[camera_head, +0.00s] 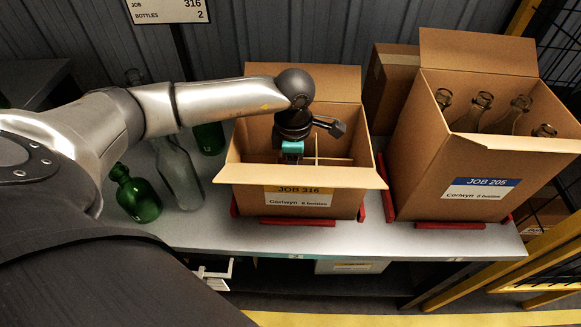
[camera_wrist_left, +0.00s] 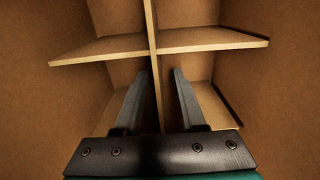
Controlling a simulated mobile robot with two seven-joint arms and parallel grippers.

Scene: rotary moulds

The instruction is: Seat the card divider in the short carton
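The short carton (camera_head: 350,203), labelled JOB 316, stands open on the bench with its flaps spread. The card divider (camera_head: 318,160) is inside it, below the rim. In the left wrist view the divider (camera_wrist_left: 200,42) shows as crossing card panels with pale edges. Whether its lower edge touches the carton floor cannot be told. My left gripper (camera_wrist_left: 160,72) points down into the carton, its two fingers apart on either side of one panel, with visible gaps. In the head view the gripper (camera_head: 292,158) is partly hidden in the carton. My right gripper is not in view.
A taller carton (camera_head: 480,208) labelled JOB 205, holding several bottles, stands to the right; another carton (camera_head: 390,75) is behind. Green bottles (camera_head: 137,195) and a clear bottle (camera_head: 178,172) stand left. Red rails (camera_head: 298,221) edge the carton places. The bench front is clear.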

